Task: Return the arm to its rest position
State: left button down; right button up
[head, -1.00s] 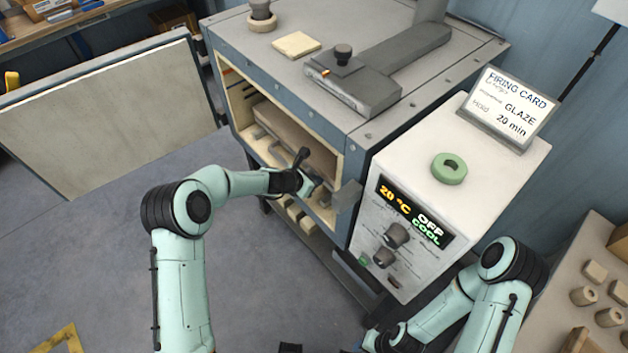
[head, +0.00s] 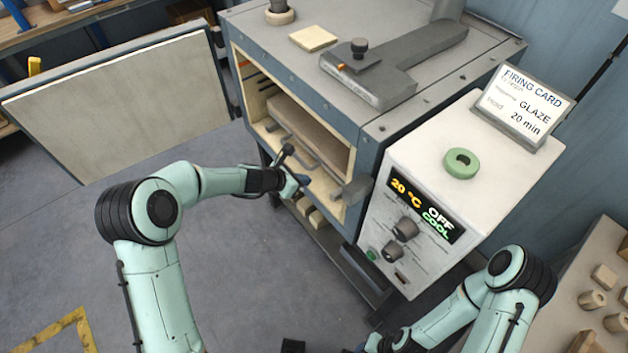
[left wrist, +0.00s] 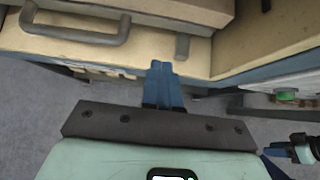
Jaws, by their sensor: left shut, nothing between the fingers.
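My left gripper (head: 303,181) is in front of the open kiln (head: 367,148), near the lower front edge of its chamber. In the left wrist view its blue fingers (left wrist: 161,72) are together with nothing between them. A shelf or tray with a grey handle (left wrist: 75,28) sits in the chamber, ahead of the fingers and to their left. The handle also shows in the head view (head: 292,146); the fingers are apart from it. My right arm shows at the lower right of the head view, but its fingertips cannot be made out.
The kiln door (head: 120,105) stands open at the left. The control box (head: 420,215) reads 20 °C, OFF, COOL, with a green ring (head: 461,164) and a firing card (head: 524,103) on top. A table (head: 590,270) with several small blocks is at the right.

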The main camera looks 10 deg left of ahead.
pick_arm(q)
jog(key=v, duration=0.3)
jog(key=shift+s, duration=0.15)
jog(key=s+f+m+g+y, duration=0.3)
jog(key=s+f+m+g, duration=0.3)
jog(key=s+f+m, duration=0.95)
jog(key=s+d+f+m+g, duration=0.1)
jog(key=s+f+m, duration=0.3)
jog(key=s, duration=0.6)
jog(key=s+d+f+m+g, duration=0.1)
jog(key=s+f+m, duration=0.3)
jog(key=s, duration=0.7)
jog(key=shift+x, duration=1.25)
